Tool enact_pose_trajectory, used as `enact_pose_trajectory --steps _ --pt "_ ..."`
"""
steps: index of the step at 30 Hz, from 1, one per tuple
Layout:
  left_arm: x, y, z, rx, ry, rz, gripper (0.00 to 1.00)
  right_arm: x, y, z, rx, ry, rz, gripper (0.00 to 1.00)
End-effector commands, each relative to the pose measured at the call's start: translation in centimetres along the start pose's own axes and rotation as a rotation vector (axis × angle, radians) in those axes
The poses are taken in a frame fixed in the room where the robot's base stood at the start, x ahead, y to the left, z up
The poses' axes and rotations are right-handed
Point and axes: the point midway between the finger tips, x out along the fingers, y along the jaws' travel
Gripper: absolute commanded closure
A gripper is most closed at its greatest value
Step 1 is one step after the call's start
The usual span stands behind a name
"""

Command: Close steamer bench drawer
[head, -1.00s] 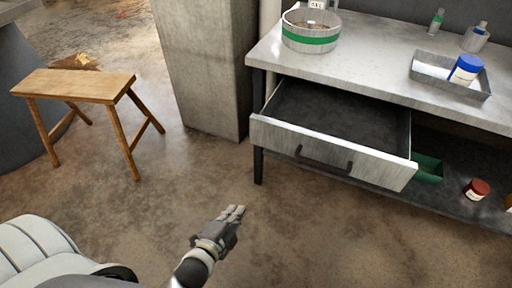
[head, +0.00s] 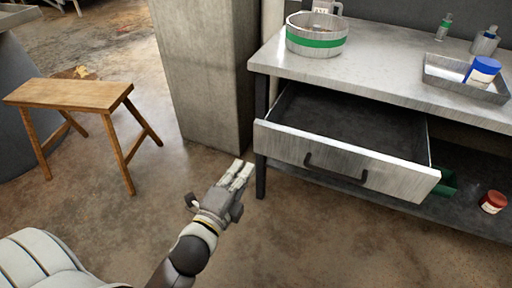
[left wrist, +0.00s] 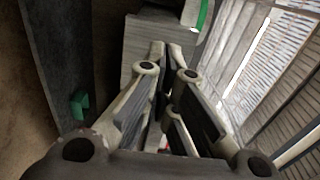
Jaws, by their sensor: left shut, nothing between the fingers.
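The steamer bench (head: 390,75) stands at the right of the head view. Its drawer (head: 340,160) is pulled well open, and its inside looks empty. The dark bar handle (head: 335,172) is on the drawer's front. My left gripper (head: 243,170) is shut and empty, in front of the bench and just left of the drawer's left front corner, apart from the handle. In the left wrist view the fingers of my left gripper (left wrist: 172,60) show close together. My right gripper is not in view.
A wooden stool (head: 70,92) stands at the left, and a concrete pillar (head: 203,75) beside the bench. On the bench are a green-banded steamer (head: 316,42) and a tray (head: 445,83) with a blue-lidded jar (head: 482,71). A red-lidded jar (head: 493,201) is on the lower shelf. The floor in front is clear.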

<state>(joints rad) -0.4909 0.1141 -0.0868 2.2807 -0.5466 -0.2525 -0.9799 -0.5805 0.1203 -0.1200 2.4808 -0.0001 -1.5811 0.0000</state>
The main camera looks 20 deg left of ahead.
Motion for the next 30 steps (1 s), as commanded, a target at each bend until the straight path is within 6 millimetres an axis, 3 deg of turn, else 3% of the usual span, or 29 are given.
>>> enact_pose_trajectory --steps 15,21,30 --pt "7.3 0.1 0.0 -0.001 0.001 -0.001 1.00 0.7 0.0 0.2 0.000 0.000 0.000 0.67" --pt "8.5 0.1 0.0 0.000 0.000 0.001 1.00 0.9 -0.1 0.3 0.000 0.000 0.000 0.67" --pt "8.7 0.1 0.0 -0.001 0.000 0.002 1.00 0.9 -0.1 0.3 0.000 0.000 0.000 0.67"
